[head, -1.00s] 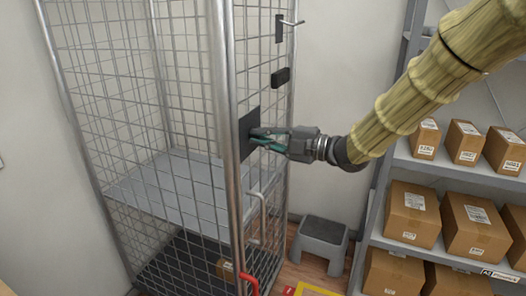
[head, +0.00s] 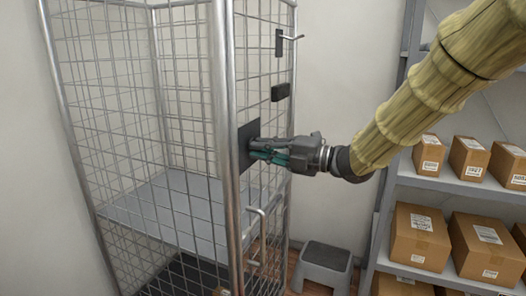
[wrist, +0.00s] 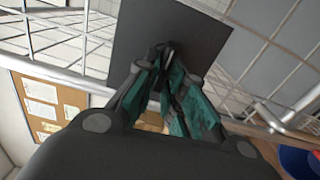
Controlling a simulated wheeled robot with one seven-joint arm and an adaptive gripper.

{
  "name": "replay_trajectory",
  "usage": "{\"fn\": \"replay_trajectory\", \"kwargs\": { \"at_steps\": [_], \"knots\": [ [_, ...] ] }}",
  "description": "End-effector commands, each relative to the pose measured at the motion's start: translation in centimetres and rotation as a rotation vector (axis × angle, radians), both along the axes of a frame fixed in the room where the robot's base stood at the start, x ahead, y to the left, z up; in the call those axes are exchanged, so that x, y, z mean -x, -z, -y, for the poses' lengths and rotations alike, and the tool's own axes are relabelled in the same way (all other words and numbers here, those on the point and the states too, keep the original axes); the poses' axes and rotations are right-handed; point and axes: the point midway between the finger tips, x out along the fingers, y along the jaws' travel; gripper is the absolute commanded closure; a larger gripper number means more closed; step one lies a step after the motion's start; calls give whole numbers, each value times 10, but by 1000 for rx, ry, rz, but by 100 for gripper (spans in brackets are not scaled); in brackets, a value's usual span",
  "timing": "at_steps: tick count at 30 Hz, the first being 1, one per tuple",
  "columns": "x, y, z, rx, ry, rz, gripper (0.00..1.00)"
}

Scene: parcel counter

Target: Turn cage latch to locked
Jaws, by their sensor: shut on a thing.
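The roll cage (head: 226,120) stands in the middle left of the head view. A dark square latch plate (head: 243,150) is fixed to its right-hand mesh side, and it fills the top middle of the wrist view (wrist: 200,30). My gripper (head: 258,152) is at the plate, with its teal-padded fingers pointing at it. In the wrist view the fingers (wrist: 172,60) come together close to the plate's face, shut on the latch handle. The handle is almost wholly hidden between the fingers, so its angle cannot be read.
A small black block (head: 280,92) and a hook bracket (head: 280,40) sit above the plate on the cage side. A bent metal handle (head: 256,230) hangs below. Shelves with cartons (head: 420,232) stand at right, and a grey step stool (head: 325,266) is on the floor.

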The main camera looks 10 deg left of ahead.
Motion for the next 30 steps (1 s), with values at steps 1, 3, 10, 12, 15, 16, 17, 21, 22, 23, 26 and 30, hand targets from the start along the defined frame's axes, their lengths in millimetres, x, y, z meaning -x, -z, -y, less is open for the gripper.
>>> {"fn": "replay_trajectory", "kwargs": {
  "at_steps": [1,3,10,12,15,16,17,21,22,23,26,30],
  "knots": [
    [0,1,0,1,-1,1,100],
    [0,1,0,1,-1,1,100],
    [0,1,0,1,-1,0,69],
    [0,1,0,1,-1,0,69],
    [0,1,0,1,-1,0,69],
    [0,1,0,1,-1,0,69],
    [0,1,0,1,-1,0,69],
    [1,0,4,0,0,0,69],
    [1,0,6,0,0,0,69],
    [2,0,9,0,0,0,69],
    [4,0,22,-1,1,-1,69],
    [9,0,47,-1,2,-1,69]
  ]
}}
